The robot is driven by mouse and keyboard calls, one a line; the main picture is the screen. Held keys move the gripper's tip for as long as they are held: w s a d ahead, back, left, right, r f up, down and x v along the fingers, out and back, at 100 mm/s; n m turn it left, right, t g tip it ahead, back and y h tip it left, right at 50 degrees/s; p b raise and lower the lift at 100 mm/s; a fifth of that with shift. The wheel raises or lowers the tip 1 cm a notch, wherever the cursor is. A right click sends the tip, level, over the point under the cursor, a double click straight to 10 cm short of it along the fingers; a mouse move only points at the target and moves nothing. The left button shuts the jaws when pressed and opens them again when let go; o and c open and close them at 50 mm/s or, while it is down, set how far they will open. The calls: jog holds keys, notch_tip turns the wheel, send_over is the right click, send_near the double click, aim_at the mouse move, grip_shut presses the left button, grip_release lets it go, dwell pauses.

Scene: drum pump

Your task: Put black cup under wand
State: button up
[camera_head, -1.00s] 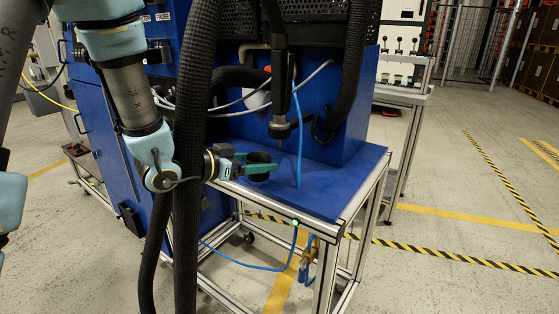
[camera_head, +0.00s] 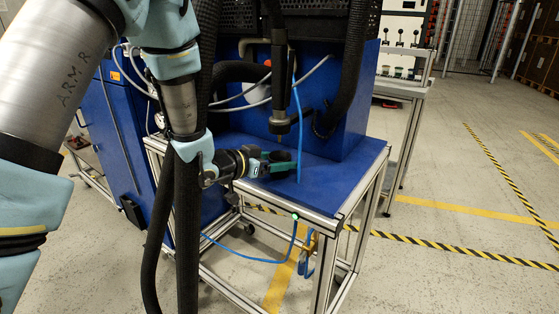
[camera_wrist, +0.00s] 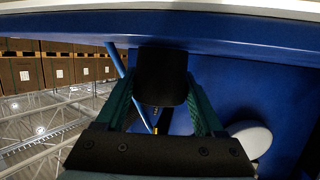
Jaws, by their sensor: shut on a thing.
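The black cup (camera_wrist: 161,76) is between the green fingers of my gripper (camera_wrist: 163,92) in the wrist view. In the head view my gripper (camera_head: 276,163) is shut on the cup (camera_head: 281,156), low over the blue tabletop (camera_head: 327,185). The wand (camera_head: 279,118) hangs down with its thin tip just above the cup in the picture. Whether the cup is exactly in line with the tip in depth, or touches the tabletop, I cannot tell. My fingers hide part of the cup.
A thin blue hose (camera_head: 298,130) runs down to the tabletop just right of the cup. Thick black hoses (camera_head: 187,230) hang in front of the bench on the left, close to my arm. The tabletop's right part is clear.

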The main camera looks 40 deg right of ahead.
jog(key=shift+f, duration=0.15)
jog(key=o, duration=1.3)
jog(key=shift+r, duration=0.25)
jog(key=b+v, duration=0.1)
jog(key=v, duration=1.1)
jog(key=shift+f, duration=0.1)
